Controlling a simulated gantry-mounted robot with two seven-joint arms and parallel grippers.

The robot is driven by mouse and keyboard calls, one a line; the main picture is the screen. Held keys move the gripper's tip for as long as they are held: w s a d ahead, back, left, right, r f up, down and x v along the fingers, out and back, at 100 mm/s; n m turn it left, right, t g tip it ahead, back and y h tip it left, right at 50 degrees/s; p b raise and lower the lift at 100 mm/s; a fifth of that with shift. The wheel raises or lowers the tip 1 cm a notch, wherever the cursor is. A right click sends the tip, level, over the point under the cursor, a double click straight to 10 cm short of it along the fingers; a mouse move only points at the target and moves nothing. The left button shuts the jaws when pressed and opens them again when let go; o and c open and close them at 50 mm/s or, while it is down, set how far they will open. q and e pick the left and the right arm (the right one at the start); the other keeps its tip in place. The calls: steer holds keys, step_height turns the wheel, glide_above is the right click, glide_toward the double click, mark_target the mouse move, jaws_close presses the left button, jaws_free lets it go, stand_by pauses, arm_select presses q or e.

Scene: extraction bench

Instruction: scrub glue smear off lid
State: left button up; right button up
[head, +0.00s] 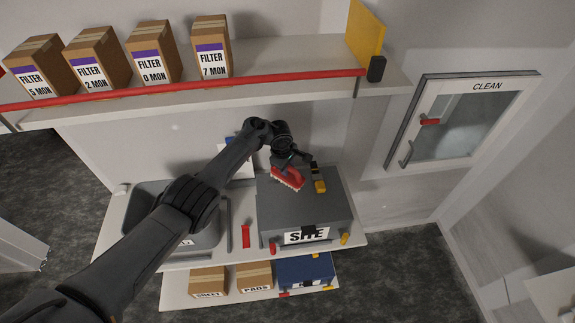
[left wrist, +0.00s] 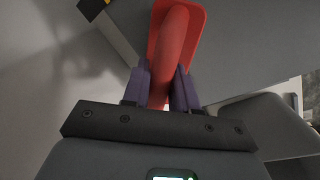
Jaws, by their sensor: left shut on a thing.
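My left gripper (head: 291,163) is over the top of a grey box labelled SITE (head: 306,237). It is shut on the handle of a red scrub brush (head: 288,177) with pale bristles, which face down toward the lid (head: 297,207). In the left wrist view the purple fingers (left wrist: 165,85) grip the red brush handle (left wrist: 172,45) from both sides. I cannot tell whether the bristles touch the lid. No glue smear can be made out; the brush and gripper cover part of the lid. My right gripper is out of view.
Left of the box are a grey bin (head: 208,232), a dark bar (head: 229,224) and a small red item (head: 246,236). A shelf with a red rail (head: 200,91) and filter boxes overhangs the bench. Cartons and a blue case (head: 305,270) sit below.

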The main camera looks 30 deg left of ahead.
mark_target(279, 174)
arm_select(q)
steer(key=shift+s+a+r+p, duration=0.15)
steer(key=shift+s+a+p, duration=0.5)
steer(key=shift+p, duration=0.55)
steer(key=shift+s+a+p, duration=0.35)
steer(key=shift+s+a, duration=0.1)
steer(key=shift+a, duration=0.15)
steer(key=shift+s+a, duration=1.25)
steer(key=shift+a, duration=0.2)
steer(key=v, duration=0.3)
steer(key=w+v, duration=0.1)
steer(key=v, duration=0.1)
steer(key=shift+d+r, duration=0.1)
steer(key=shift+r, duration=0.4)
steer(key=shift+w+v, duration=0.15)
steer(key=shift+v, duration=0.6)
steer(key=shift+w+v, duration=0.15)
steer(key=shift+v, duration=0.55)
